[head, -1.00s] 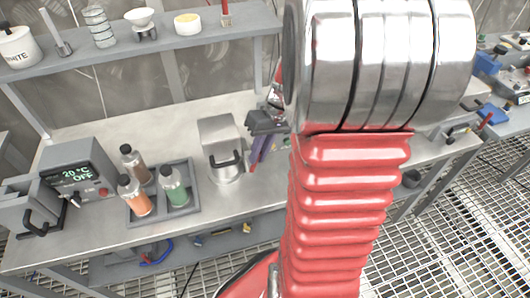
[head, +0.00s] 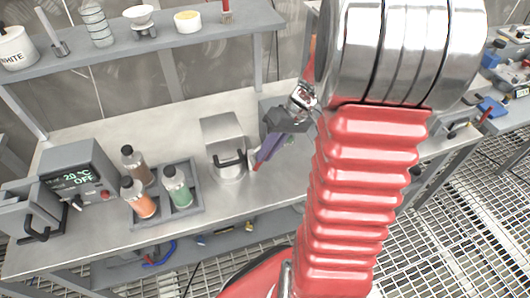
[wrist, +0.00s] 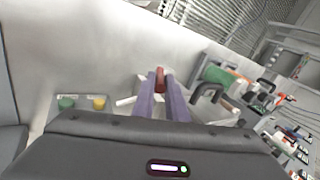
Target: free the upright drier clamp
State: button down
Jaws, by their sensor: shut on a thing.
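The drier, a steel pot with a grey hood (head: 224,132) and a black handle, stands mid-bench. My gripper (head: 260,163) is at its right side, its purple fingers pointing down and left. A small red piece (head: 256,167) shows at the fingertips; I take it for the clamp's handle. In the wrist view the same red piece (wrist: 160,76) stands between the tips of my gripper (wrist: 161,84), which is shut on it. Pale bars show beside the fingers there. The clamp's lower part is hidden, so I cannot tell if it still grips the drier.
A tray (head: 190,212) with several bottles and a heater unit (head: 75,170) reading 20 °C OFF stand to the left. A shelf (head: 110,57) of small vessels runs behind. A box with green and yellow buttons (wrist: 82,104) is near my gripper. The bench front is clear.

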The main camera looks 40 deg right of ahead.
jog(key=shift+w, duration=0.15)
jog(key=c, duration=2)
grip_release()
jog(key=shift+w, duration=0.1)
jog(key=shift+c, duration=0.2)
jog(key=shift+d+r, duration=0.1)
jog(key=shift+r, duration=0.05)
